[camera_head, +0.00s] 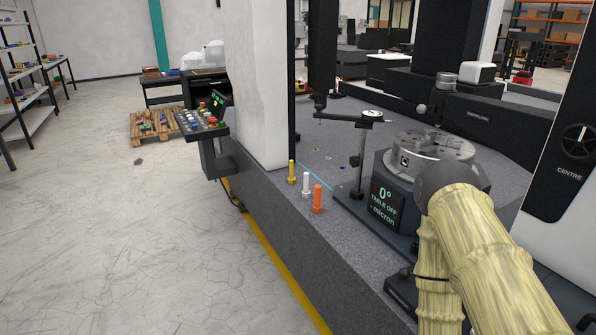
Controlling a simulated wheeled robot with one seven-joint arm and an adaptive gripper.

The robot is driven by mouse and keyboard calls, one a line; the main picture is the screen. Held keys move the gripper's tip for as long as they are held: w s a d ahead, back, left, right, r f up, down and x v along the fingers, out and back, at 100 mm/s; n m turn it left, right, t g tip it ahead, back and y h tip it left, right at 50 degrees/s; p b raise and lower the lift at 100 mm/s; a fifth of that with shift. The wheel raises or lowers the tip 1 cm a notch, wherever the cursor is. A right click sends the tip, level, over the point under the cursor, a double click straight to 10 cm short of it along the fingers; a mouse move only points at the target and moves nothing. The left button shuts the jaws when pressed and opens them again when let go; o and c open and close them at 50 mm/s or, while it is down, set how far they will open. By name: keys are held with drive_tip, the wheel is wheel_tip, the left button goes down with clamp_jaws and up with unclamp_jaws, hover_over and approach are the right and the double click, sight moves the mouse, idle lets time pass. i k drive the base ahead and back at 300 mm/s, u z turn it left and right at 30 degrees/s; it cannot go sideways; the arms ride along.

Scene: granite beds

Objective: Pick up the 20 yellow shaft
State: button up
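A yellow shaft (291,173) stands upright on the granite bed (275,196), close to its left edge and near the white column. It is the farthest of three small upright shafts in a row. A white shaft (306,186) stands next to it, and an orange shaft (317,199) stands nearest. No number can be read on the yellow shaft. My arm, in a pale yellow cover, reaches in from the lower right. My gripper is not clearly visible, so its fingers and their state cannot be made out.
A dial indicator stand (357,150) rises right of the shafts. A rotary table (430,150) with a "TABLE OFF" display (386,203) sits farther right. A white column (258,85) and a control panel (204,120) stand at the left.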

sight(292, 180)
drive_tip(key=u, duration=0.35)
drive_tip(key=i, duration=1.35)
drive_tip(key=u, duration=0.5)
